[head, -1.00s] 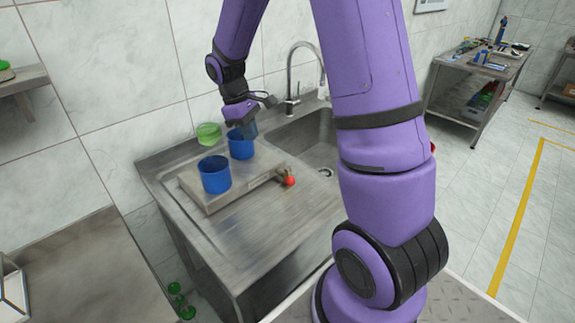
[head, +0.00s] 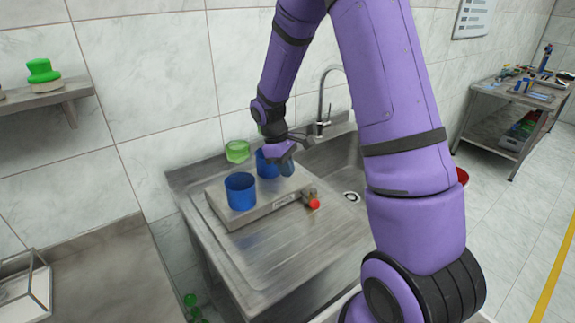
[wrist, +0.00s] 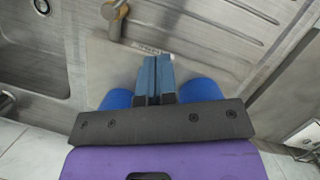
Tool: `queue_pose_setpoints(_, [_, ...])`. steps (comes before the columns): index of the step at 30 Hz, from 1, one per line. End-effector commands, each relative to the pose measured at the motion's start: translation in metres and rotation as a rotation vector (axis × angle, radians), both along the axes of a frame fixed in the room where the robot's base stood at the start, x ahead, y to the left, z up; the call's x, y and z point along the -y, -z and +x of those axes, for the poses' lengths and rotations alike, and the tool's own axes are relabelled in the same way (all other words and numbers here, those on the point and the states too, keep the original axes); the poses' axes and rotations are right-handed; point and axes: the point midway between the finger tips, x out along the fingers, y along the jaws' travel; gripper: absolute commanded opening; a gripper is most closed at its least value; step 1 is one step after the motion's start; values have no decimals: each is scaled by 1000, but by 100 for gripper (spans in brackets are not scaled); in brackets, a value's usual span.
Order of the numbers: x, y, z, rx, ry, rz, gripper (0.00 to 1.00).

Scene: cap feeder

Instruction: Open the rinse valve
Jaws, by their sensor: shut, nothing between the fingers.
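The rinse valve (head: 312,201) is a small fitting with a red end. It sits at the right front end of a low metal platform (head: 245,218) on the sink counter.
Two blue cups stand on the platform, the front one (head: 240,191) and the rear one (head: 265,166). A green glass container (head: 237,151) stands at the back left. The sink basin (head: 345,178) and faucet (head: 322,105) are to the right. The ribbed counter in front is clear.

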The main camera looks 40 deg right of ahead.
Motion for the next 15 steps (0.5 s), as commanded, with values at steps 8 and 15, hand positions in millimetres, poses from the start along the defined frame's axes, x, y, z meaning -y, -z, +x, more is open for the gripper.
queue_pose_setpoints(8, [8,51,-14,-5,0,1,0])
queue_pose_setpoints(15, [22,63,-38,0,2,-1,0])
